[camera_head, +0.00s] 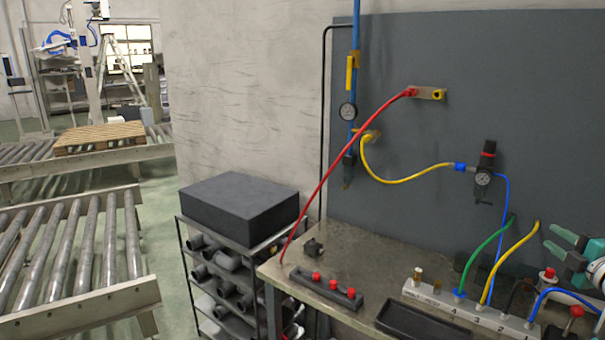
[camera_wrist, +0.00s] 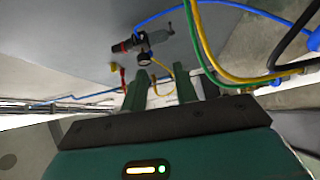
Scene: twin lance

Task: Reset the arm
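My gripper (camera_wrist: 160,84) shows in the wrist view with two green fingers set apart and nothing between them. In the head view my gripper (camera_head: 558,241) is at the right edge, in front of the grey panel (camera_head: 420,215) and above the right end of the workbench (camera_head: 355,262). Its fingers point left, and most of my arm is cut off by the picture edge.
A numbered manifold (camera_head: 470,311) with green, yellow and blue hoses lies below my gripper. A regulator with a gauge (camera_head: 483,178) hangs on the panel. A red hose (camera_head: 340,160) slants down to the bench. A black tray (camera_head: 410,322) lies at the bench front.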

